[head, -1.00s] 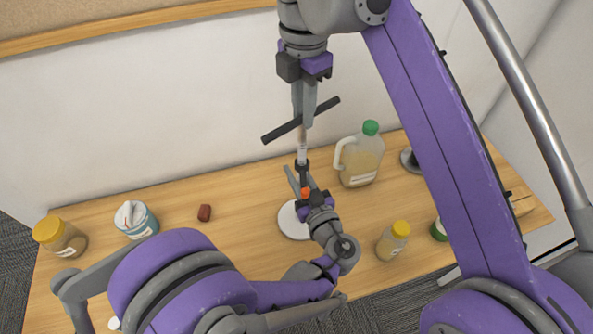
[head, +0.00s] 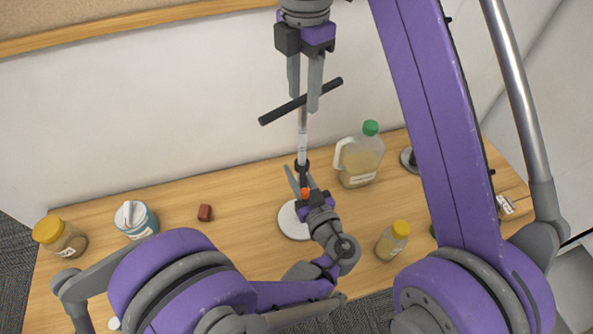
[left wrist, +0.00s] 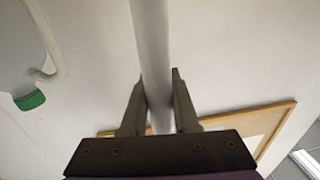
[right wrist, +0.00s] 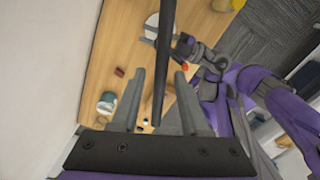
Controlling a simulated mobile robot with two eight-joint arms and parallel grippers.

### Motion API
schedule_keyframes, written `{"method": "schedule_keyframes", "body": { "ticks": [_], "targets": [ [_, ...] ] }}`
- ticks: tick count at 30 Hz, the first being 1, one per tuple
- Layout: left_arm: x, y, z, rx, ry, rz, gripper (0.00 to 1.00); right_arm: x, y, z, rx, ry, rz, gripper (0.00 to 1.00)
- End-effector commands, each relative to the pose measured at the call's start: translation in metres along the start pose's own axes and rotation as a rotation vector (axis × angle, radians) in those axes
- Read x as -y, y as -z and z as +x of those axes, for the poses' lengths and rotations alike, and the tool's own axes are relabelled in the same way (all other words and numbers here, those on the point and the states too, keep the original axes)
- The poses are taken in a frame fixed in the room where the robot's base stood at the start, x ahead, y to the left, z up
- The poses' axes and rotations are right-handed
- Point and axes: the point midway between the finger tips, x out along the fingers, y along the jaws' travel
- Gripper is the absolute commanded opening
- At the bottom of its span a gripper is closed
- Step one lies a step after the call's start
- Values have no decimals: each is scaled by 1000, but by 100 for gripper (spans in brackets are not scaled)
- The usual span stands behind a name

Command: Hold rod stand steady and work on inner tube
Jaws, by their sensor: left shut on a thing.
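The rod stand has a pale round base (head: 292,220) on the table and an upright rod. The inner tube (head: 302,125) is a thin light tube rising from it, with a dark crossbar (head: 275,115) at its top. My left gripper (head: 300,177) is shut on the stand's rod, low above the base; the left wrist view shows the grey rod (left wrist: 150,40) between its fingers. My right gripper (head: 303,101) is above, pointing down at the crossbar, its fingers apart. In the right wrist view the dark crossbar (right wrist: 164,60) runs between the open fingers, not visibly gripped.
A jug with a green cap (head: 362,160) stands right of the tube. A yellow-capped bottle (head: 392,241) is nearer the front. A dark red block (head: 204,212), a blue-white tub (head: 136,220) and a yellow-lidded jar (head: 60,237) are at left. A pale wall is behind.

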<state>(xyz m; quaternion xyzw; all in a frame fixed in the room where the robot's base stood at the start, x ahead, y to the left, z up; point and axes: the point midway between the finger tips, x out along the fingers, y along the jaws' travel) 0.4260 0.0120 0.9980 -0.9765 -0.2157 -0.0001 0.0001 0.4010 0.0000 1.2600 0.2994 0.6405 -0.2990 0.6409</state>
Motion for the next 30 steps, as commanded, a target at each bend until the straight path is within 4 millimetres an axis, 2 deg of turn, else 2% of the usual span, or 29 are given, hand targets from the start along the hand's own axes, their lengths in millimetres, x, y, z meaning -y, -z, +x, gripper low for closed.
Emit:
{"method": "schedule_keyframes", "body": {
  "ticks": [5,6,12,23,26,30],
  "targets": [
    [0,0,0,1,0,0,0,0,0,0,0,1,0,45],
    [0,0,0,1,0,0,30,0,0,0,0,1,0,45],
    [0,0,0,1,0,0,64,0,0,0,0,1,0,45],
    [-1,0,-5,1,-2,0,64,0,0,0,0,1,0,45],
    [-1,0,-18,1,-4,-1,64,0,0,0,0,1,0,45],
    [-2,0,-48,1,-7,-2,64,0,0,0,0,1,0,45]
  ]
}}
